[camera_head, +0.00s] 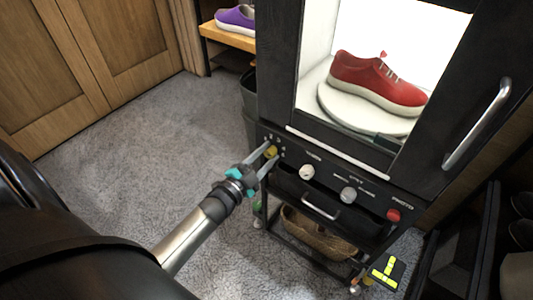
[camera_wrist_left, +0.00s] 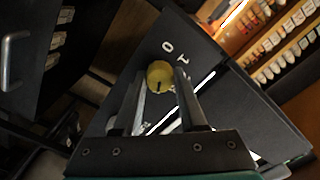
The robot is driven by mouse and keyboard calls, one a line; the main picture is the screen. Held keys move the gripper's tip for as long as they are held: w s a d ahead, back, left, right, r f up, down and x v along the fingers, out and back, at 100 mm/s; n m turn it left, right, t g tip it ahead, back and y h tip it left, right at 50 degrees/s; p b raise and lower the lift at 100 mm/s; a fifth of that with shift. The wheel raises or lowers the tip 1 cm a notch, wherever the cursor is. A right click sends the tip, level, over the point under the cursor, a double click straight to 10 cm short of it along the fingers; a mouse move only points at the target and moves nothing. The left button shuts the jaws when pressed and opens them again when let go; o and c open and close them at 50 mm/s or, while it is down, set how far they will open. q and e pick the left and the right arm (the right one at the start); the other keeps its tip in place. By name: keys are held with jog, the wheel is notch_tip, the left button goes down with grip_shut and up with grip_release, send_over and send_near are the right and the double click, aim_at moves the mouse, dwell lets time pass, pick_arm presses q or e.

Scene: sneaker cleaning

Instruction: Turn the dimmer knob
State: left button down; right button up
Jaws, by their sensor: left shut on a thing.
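A black cabinet's front panel (camera_head: 327,173) carries a row of knobs. The yellow knob (camera_head: 271,152) is at its left end, and it also shows in the left wrist view (camera_wrist_left: 160,75) beside white marks like 0 and 1. My left gripper (camera_head: 264,157) has one finger on each side of the yellow knob and is shut on it. Two pale knobs, one nearer the middle (camera_head: 306,171) and one further right (camera_head: 348,194), and a red knob (camera_head: 393,215) sit along the panel. Which label belongs to the yellow knob is too small to read. My right gripper is out of view.
A red sneaker (camera_head: 378,84) stands on a round white turntable in the lit cabinet above the panel. A silver door handle (camera_head: 477,123) sticks out at the right. A drawer handle (camera_head: 320,207) is below the knobs. Grey carpet (camera_head: 120,140) lies open to the left.

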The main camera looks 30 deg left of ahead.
pick_arm(q)
jog(key=shift+m, duration=0.6)
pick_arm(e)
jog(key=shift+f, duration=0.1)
pick_arm(q)
jog(key=shift+c, duration=2.3)
grip_release()
jog(key=shift+s, duration=0.15)
jog(key=shift+s, duration=0.3)
jog(key=s+a+p, duration=0.1)
jog(key=s+p, duration=0.2)
jog(key=s, duration=1.1)
jog(key=shift+s+p, duration=0.2)
jog(key=shift+p, duration=0.1)
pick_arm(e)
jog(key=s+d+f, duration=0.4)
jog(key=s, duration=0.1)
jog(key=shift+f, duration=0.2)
pick_arm(q)
jog(key=shift+a, duration=0.1)
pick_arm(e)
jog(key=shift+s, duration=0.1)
